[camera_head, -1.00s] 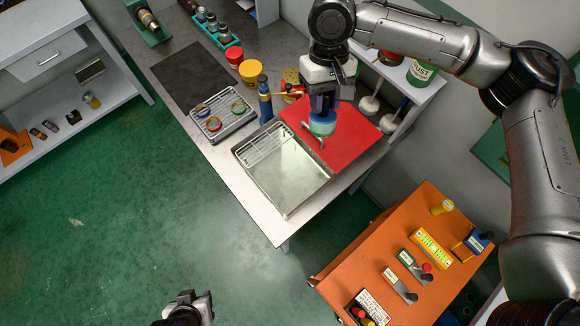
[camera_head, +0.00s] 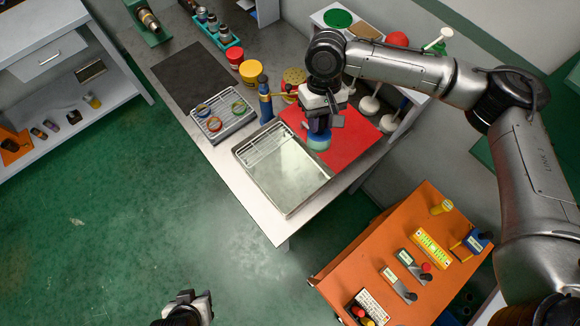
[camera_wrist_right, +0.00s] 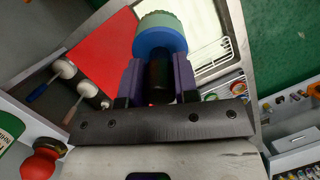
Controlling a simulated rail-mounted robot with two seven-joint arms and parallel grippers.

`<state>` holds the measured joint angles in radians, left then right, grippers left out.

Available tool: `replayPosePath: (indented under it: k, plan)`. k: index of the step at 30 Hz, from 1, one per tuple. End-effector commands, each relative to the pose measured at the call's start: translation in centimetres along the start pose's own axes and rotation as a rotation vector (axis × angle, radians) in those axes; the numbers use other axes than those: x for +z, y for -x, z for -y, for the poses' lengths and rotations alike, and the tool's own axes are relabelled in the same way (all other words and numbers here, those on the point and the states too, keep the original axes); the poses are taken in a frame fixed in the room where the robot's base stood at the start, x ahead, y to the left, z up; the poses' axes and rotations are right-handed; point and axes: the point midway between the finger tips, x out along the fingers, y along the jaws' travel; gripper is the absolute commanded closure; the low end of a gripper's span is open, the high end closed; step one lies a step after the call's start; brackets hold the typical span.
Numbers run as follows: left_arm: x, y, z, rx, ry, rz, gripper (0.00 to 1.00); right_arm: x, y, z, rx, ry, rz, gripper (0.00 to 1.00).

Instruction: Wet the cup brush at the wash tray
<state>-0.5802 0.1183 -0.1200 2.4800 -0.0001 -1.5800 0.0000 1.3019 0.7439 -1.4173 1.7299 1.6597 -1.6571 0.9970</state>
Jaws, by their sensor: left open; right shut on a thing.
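My right gripper (camera_head: 319,122) is shut on the cup brush (camera_head: 318,141), which has a blue body and a green face. In the right wrist view the cup brush (camera_wrist_right: 160,36) sticks out beyond the purple fingers (camera_wrist_right: 158,80). It is held above the red mat (camera_head: 352,143), near the right rim of the wash tray. The wash tray (camera_head: 293,178) is a shallow metal tray with a wire rack at its back left end; a slice shows in the right wrist view (camera_wrist_right: 203,27). My left gripper (camera_head: 188,300) is open and empty above the floor, far from the tray.
A blue bottle (camera_head: 265,100), a rack with colored rings (camera_head: 224,115) and yellow tins (camera_head: 251,72) stand behind the tray. White-based plungers (camera_head: 370,103) stand right of the red mat. An orange cart (camera_head: 395,265) stands at front right.

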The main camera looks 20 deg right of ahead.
Motion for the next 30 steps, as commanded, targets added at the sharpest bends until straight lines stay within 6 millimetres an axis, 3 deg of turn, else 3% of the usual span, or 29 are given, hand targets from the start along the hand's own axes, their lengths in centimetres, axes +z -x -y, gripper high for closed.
replayPosePath:
  k: [30]
  plan:
    - [0.1, -0.1, 0.2, -0.006, -0.008, 0.001, 0.57, -2.2, -7.5, -0.7, 0.0, 0.0, 0.001, 0.93]
